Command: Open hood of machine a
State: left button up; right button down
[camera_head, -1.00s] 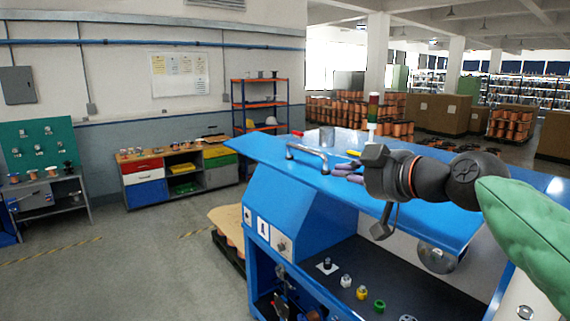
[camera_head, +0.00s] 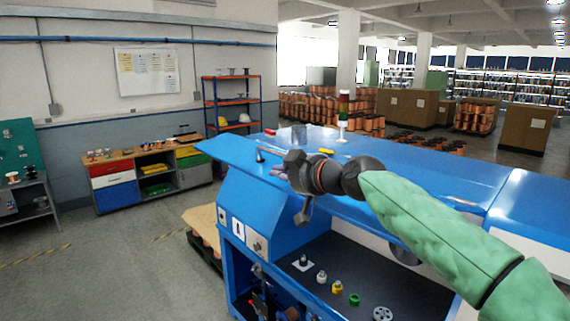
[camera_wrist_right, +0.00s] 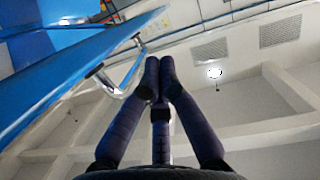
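Machine a (camera_head: 275,213) is a blue cabinet with a large sloping blue hood (camera_head: 402,182) on top. A metal bar handle (camera_head: 261,155) is on the hood near its left end, partly hidden behind my right gripper. My right gripper (camera_head: 276,171) is at the handle, above the hood's front edge. In the right wrist view its two dark fingers (camera_wrist_right: 160,72) are together, with nothing seen between them. The handle (camera_wrist_right: 130,78) lies just left of the fingertips, very close to the left finger; I cannot tell whether they touch. My left gripper is out of view.
Below the hood, a dark shelf holds small pulleys, among them a yellow one (camera_head: 337,287) and a green one (camera_head: 354,299). A signal lamp (camera_head: 343,112) stands behind the hood.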

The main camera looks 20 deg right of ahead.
jog(key=shift+d+f, duration=0.15)
jog(key=shift+f, duration=0.6)
